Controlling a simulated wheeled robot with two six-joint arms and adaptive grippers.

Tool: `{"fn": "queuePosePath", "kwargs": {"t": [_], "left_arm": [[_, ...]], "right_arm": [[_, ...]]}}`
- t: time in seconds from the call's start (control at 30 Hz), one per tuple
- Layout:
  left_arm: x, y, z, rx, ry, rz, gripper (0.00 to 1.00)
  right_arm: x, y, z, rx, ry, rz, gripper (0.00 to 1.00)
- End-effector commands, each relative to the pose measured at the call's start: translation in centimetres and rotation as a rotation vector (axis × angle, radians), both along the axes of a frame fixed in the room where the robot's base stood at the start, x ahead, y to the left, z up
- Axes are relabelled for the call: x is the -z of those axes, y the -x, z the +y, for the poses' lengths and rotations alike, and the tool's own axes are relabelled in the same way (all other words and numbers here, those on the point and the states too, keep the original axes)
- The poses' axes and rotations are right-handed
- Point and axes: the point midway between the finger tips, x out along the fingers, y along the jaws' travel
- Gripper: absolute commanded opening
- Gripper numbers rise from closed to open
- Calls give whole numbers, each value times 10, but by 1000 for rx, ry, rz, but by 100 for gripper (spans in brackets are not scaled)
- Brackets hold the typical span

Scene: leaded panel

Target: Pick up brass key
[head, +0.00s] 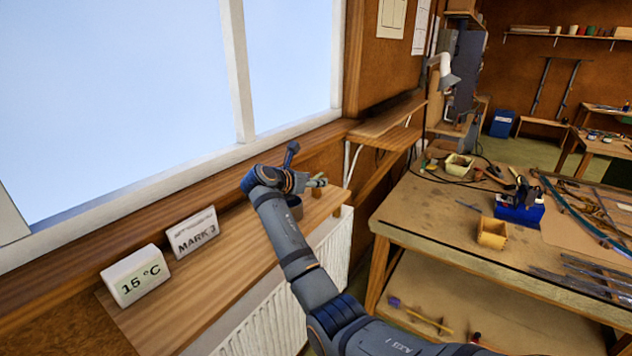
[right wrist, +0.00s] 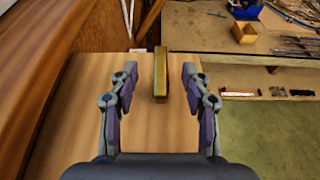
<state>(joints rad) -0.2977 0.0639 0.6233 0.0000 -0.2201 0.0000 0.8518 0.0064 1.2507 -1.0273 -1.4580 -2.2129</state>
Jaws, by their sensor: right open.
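A brass-coloured bar (right wrist: 160,76), which I take to be the brass key, shows in the right wrist view over the end of the wooden sill shelf (right wrist: 85,125). Only a narrow, plain face of it shows, and no key teeth can be made out. My right gripper (right wrist: 158,84) is open, with one finger on each side of the bar and a visible gap to both. In the head view my right gripper (head: 316,181) is low over the shelf's far end, and the key cannot be clearly told there. My left gripper is not in view.
A sign reading MARK 3 (head: 193,234) and a 15 °C display (head: 136,276) stand on the shelf. A dark round container (head: 295,205) is close beside my right wrist. The window is on the left; a cluttered workbench (head: 420,215) is on the right.

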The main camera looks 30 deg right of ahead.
Motion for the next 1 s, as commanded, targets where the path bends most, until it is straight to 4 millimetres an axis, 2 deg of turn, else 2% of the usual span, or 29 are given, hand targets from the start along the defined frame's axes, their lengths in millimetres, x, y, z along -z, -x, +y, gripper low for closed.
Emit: {"fn": "queuePosePath", "kwargs": {"t": [0.03, 0.1, 0.37, 0.47, 0.73, 1.0], "left_arm": [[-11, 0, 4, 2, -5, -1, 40], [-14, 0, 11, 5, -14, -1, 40], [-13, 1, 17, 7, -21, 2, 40], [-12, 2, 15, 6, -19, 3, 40], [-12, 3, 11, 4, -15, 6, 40], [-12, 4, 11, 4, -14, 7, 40]], "right_arm": [[-2, -2, -7, 1, 1, 5, 48], [2, -5, -14, 2, 2, 3, 48], [8, -7, -18, 0, -1, 0, 48], [8, -7, -18, 0, -1, 0, 37], [8, -7, -17, 0, -1, 0, 1], [8, -7, -18, 0, 0, 0, 0]]}}
